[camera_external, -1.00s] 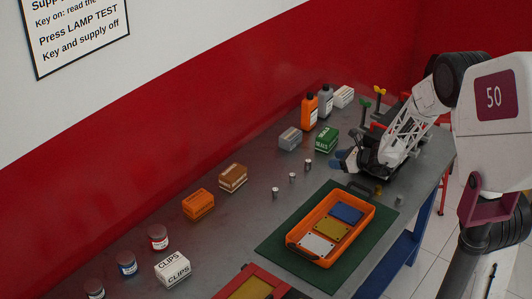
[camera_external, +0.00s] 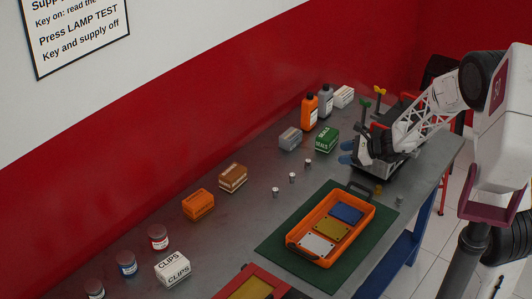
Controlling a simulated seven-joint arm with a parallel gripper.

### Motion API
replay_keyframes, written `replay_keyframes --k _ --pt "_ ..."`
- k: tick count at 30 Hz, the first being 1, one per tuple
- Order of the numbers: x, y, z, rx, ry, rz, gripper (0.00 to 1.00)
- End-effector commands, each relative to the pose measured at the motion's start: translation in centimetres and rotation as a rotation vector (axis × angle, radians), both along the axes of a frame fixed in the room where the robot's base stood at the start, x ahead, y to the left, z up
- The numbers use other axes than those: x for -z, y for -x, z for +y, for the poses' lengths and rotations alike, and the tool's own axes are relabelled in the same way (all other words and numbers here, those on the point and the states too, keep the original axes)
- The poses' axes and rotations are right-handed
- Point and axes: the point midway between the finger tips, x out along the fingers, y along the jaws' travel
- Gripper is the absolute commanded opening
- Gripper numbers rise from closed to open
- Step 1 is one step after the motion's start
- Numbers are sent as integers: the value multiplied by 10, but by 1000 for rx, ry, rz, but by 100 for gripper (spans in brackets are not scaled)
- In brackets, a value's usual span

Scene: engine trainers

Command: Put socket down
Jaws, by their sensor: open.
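My gripper (camera_external: 347,153) is over the far part of the grey workbench, its blue fingertips pointing left and apart. No object can be made out between them. Small silver cylinders that look like sockets stand upright in a row on the bench: a near one (camera_external: 275,192), a middle one (camera_external: 292,178) and a far one (camera_external: 308,163). The gripper is to the right of the far one and apart from it. Which one is the task's socket I cannot tell.
The orange tray (camera_external: 303,252) with coloured plates sits on a green mat (camera_external: 270,248). A green box (camera_external: 327,139), a grey box (camera_external: 290,138) and bottles (camera_external: 309,111) stand beyond the gripper. Orange (camera_external: 198,204) and brown (camera_external: 233,178) boxes line the left. Bare bench lies around the row.

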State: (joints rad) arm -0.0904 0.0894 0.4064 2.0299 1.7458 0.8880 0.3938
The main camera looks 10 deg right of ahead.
Motion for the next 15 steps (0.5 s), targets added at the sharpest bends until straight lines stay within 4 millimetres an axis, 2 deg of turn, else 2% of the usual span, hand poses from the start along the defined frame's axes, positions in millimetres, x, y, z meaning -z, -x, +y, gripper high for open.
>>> replay_keyframes --k 1,3,15 --pt "-13 12 -2 -40 28 -29 49" --pt "-28 30 -5 -103 74 -70 49" --pt "-93 133 -35 -450 354 -286 49"
